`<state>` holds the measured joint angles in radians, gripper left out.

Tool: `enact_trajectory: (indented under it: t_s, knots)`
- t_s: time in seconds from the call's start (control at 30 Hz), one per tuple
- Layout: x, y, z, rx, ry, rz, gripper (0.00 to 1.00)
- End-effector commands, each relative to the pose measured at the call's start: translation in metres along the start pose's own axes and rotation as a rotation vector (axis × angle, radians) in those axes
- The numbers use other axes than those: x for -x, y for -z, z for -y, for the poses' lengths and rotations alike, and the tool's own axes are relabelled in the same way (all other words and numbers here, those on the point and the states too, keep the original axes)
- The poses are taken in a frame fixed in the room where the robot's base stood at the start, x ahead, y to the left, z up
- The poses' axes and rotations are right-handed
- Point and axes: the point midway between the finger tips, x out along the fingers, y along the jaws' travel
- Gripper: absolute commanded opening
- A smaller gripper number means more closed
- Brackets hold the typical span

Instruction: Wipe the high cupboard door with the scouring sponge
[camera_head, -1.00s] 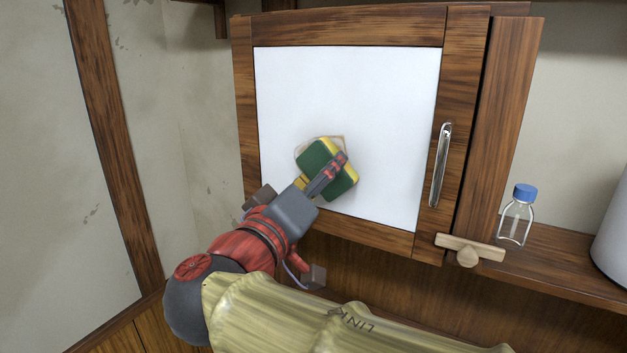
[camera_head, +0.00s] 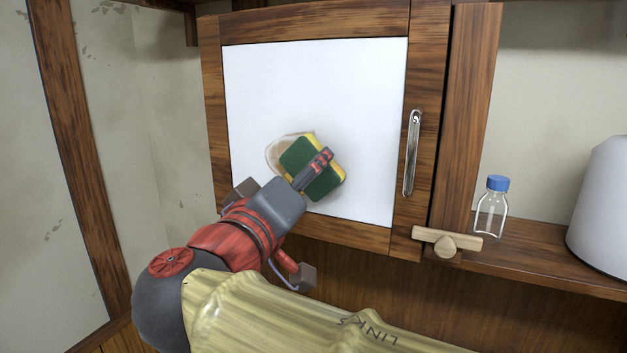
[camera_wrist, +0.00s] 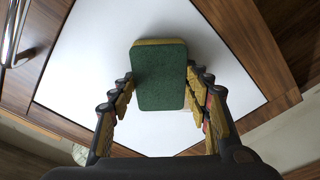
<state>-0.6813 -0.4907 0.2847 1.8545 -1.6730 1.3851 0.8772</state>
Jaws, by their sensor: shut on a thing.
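The high cupboard door has a white panel (camera_head: 350,80) in a dark wooden frame, with a metal handle (camera_head: 411,152) at its right. My gripper (camera_head: 318,163) is shut on the scouring sponge (camera_head: 296,155), green on one face with yellow behind. The sponge lies tilted at the lower middle of the panel and seems to touch it. A pale brown smear (camera_head: 275,154) shows on the panel just left of the sponge; the sponge hides any more of it. In the wrist view the sponge (camera_wrist: 160,85) sits between both fingers, its green face towards me.
Right of the cupboard, a shelf (camera_head: 530,258) holds a clear bottle with a blue cap (camera_head: 492,205) and a large white container (camera_head: 605,205). A wooden turn-latch (camera_head: 446,242) sits below the door's right corner. A wall with a dark post (camera_head: 75,150) stands at left.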

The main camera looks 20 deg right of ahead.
Motion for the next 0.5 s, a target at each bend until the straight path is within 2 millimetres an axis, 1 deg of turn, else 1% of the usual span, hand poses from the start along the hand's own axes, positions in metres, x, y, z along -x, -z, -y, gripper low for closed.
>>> enact_trajectory:
  t_s: [0.03,0.2,0.5]
  knots:
    - [0.000,0.002,0.006,0.002,0.001,-0.001,0.28]
    - [-0.001,0.012,0.015,0.002,0.001,0.000,0.28]
    - [-0.001,0.019,0.021,0.001,0.001,0.000,0.28]
